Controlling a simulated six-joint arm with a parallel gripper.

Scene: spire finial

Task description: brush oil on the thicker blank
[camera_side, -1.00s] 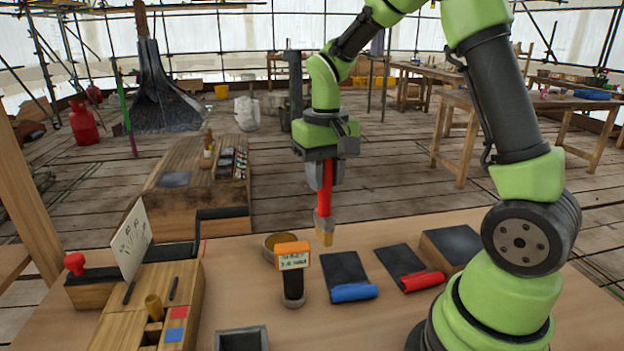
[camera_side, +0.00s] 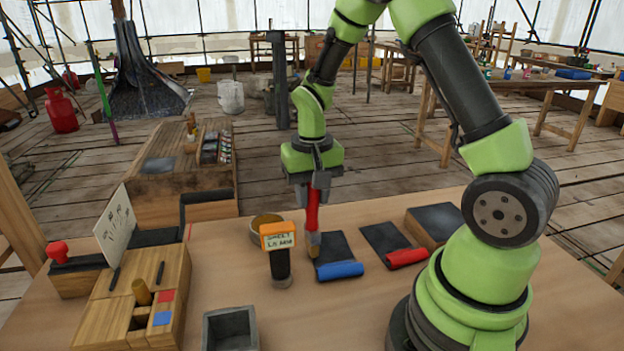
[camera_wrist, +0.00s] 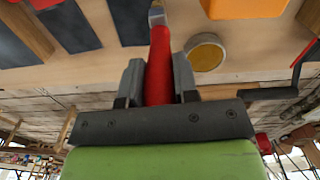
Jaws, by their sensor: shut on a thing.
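My gripper (camera_side: 313,190) is shut on the red handle of a brush (camera_side: 312,218), which points down with its pale tip low. In the wrist view the brush (camera_wrist: 159,62) runs between both jaws. The tip is at the left side of a dark blank with a blue roll (camera_side: 340,270) along its front edge; I cannot tell whether it touches. A second dark blank with a red roll (camera_side: 406,257) lies to the right. Which blank is thicker does not show. A round dish with yellowish contents (camera_side: 267,226) stands left of the brush, also in the wrist view (camera_wrist: 205,52).
A black gauge with an orange display head (camera_side: 278,237) stands close left of the brush; its text is hard to read. A dark-topped block (camera_side: 434,224) is at right. A grey open box (camera_side: 230,329) and a wooden stand (camera_side: 150,290) are at front left.

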